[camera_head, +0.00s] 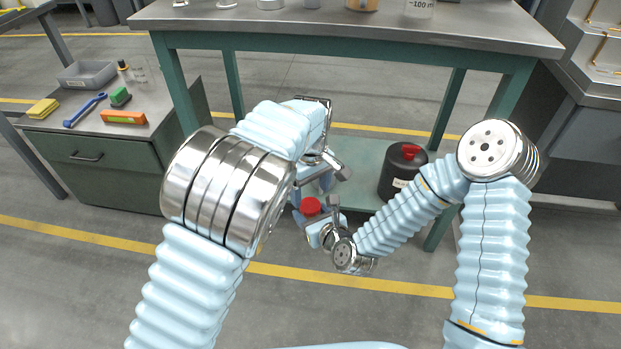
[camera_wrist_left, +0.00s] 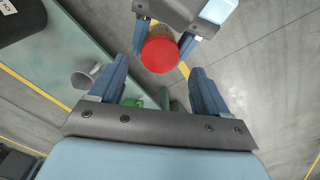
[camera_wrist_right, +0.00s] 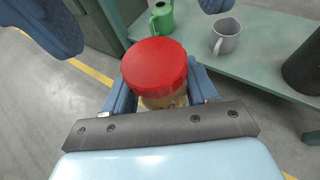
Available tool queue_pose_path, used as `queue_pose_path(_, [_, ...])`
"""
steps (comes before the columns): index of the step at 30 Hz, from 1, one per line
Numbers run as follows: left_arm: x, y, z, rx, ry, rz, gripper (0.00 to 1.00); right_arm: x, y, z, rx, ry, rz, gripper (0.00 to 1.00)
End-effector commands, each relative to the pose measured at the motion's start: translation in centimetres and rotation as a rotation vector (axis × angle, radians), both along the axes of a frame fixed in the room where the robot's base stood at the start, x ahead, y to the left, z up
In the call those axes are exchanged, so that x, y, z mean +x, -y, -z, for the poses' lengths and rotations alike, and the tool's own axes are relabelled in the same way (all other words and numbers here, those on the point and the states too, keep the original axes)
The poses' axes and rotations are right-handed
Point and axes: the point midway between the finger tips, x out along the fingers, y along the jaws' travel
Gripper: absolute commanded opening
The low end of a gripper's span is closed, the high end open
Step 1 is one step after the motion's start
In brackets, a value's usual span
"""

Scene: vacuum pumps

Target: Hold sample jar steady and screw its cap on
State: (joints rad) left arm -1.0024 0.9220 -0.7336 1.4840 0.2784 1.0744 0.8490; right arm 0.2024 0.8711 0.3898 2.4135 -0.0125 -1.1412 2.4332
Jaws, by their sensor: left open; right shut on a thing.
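The sample jar (camera_wrist_right: 165,100) has a tan body and a wide red cap (camera_wrist_right: 155,63) resting on its mouth; I cannot tell how tightly the cap sits. My right gripper (camera_wrist_right: 160,92) is shut on the jar body, below the cap, holding it in the air. The cap also shows in the head view (camera_head: 311,206) and the left wrist view (camera_wrist_left: 160,54). My left gripper (camera_wrist_left: 160,68) is open and empty, its fingers pointing toward the cap, apart from it. Its fingers also show at the top of the right wrist view. In the head view my left wrist partly hides the left gripper.
A steel-topped bench (camera_head: 350,28) with a lower shelf (camera_head: 365,150) stands ahead. A side cabinet (camera_head: 100,150) holds tools at left.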

Motion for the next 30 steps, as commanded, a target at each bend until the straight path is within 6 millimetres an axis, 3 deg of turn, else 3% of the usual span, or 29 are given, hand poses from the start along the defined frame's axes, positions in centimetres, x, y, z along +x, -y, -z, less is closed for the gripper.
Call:
queue_pose_path(3, [0.0,-0.1,1.8,0.002,-0.001,-0.001,0.77,0.0,0.0,0.0,0.0,0.001,0.0,0.0])
queue_pose_path(9, [0.0,0.0,3.5,0.001,0.001,0.001,0.77,0.0,0.0,0.0,0.0,0.001,0.0,0.0])
queue_pose_path(19, [0.0,0.0,3.8,-0.001,0.001,0.001,0.77,0.0,0.0,0.0,0.0,0.001,0.0,0.0])
queue_pose_path(30, [0.0,0.0,3.8,0.0,0.001,0.001,0.21,0.0,0.0,0.0,0.0,0.001,0.0,0.0])
